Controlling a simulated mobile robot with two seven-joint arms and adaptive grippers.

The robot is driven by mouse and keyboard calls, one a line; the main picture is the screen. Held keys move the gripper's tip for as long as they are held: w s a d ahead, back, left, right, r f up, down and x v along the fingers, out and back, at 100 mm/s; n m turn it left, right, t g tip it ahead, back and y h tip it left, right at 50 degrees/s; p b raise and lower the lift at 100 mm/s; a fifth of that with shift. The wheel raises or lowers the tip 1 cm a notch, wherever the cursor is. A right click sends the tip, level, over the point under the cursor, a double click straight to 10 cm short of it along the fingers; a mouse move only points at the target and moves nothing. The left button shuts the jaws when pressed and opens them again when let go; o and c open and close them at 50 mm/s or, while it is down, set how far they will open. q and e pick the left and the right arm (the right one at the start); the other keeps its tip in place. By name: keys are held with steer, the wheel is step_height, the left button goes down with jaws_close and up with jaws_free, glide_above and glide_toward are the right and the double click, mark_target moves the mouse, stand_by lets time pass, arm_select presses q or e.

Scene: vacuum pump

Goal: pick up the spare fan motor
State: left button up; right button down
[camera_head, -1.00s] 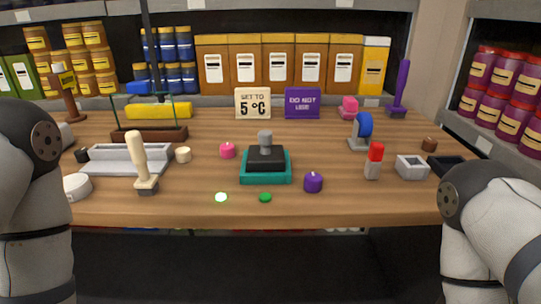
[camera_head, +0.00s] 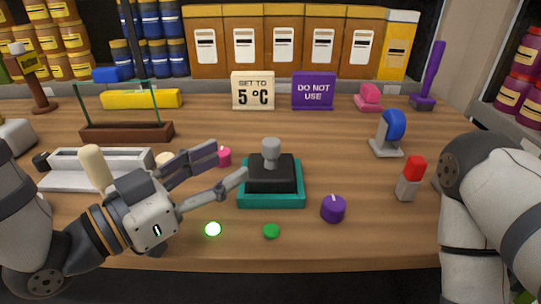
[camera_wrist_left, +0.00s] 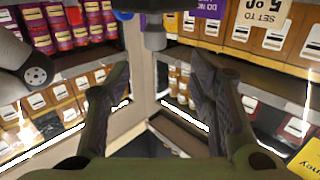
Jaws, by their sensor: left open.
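A black block with a grey knob (camera_head: 271,160) stands upright on a teal base (camera_head: 262,196) at the middle of the table. No label reads as fan motor, so I cannot tell whether this is the spare fan motor. My left gripper (camera_head: 229,163) is open and empty, its fingertips just left of the black block and apart from the knob. In the left wrist view, which is upside down, the spread fingers (camera_wrist_left: 155,95) show with nothing between them, and a grey knob-like part (camera_wrist_left: 155,32) is at the top. My right arm shows at the right; its gripper is out of view.
A blue round part on a grey stand (camera_head: 391,130) is to the right. Signs (camera_head: 253,91) stand behind.

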mark_target(264, 147)
arm_select(q)
steer(key=x, duration=1)
steer(key=shift+s+d+f+b, duration=0.1)
steer(key=shift+d+f+b, duration=0.1)
steer(key=shift+d+b, duration=0.15)
steer(key=shift+r, duration=0.15)
jaws_close()
